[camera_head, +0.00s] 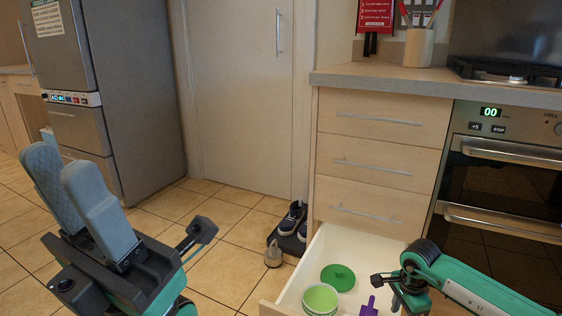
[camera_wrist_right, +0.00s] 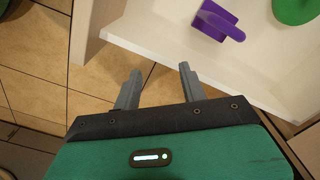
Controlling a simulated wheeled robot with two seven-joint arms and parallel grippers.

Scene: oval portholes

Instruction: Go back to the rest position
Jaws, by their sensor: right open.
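My left gripper (camera_head: 62,165) is in the lower left of the head view, pointing up. Its two grey fingers stand side by side and overlap in this view, so I cannot tell how far apart they are. Nothing shows held in it. My right arm comes in at the lower right of the head view, beside the open drawer. In the right wrist view my right gripper (camera_wrist_right: 158,82) is open and empty. Its fingers point at the tiled floor and the edge of the white drawer.
The open bottom drawer (camera_head: 294,284) holds a green lid (camera_head: 338,277), a light green bowl (camera_head: 320,298) and a purple object (camera_head: 369,308). Dark shoes (camera_head: 292,218) stand on the floor behind it. A fridge (camera_head: 138,90) stands left, an oven (camera_head: 505,190) right.

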